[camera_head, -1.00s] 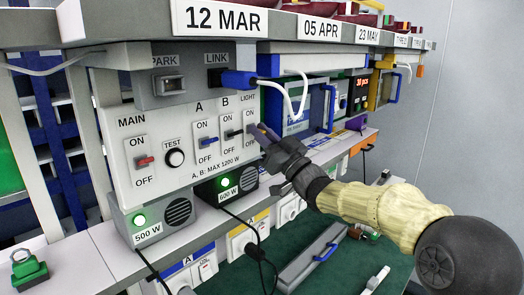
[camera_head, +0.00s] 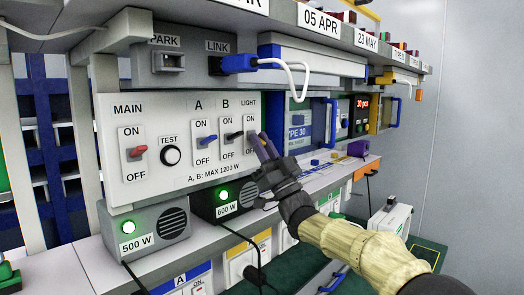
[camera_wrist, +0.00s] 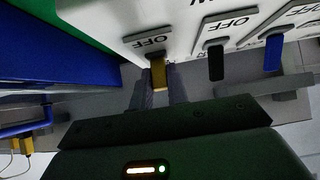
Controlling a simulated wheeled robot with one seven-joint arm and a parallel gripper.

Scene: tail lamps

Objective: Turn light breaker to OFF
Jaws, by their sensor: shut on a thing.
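The LIGHT breaker (camera_head: 250,121) is at the right end of the white panel (camera_head: 120,185), with ON above its slot. My gripper (camera_head: 263,147) is at this breaker in the head view, and its fingers cover the lever and the lower label. In the wrist view the picture is turned over. The yellow lever (camera_wrist: 158,74) sits between the two fingers of my gripper (camera_wrist: 157,92), which are shut on it. An OFF label (camera_wrist: 149,41) shows beside it. Whether the lever is at ON or OFF I cannot tell.
The black B lever (camera_head: 233,136) and blue A lever (camera_head: 206,140) are close to the left of my gripper. The red MAIN lever (camera_head: 138,152) is farther left. A LINK plug (camera_head: 238,64) with a white cable is above. The 600 W box (camera_head: 223,198) is below.

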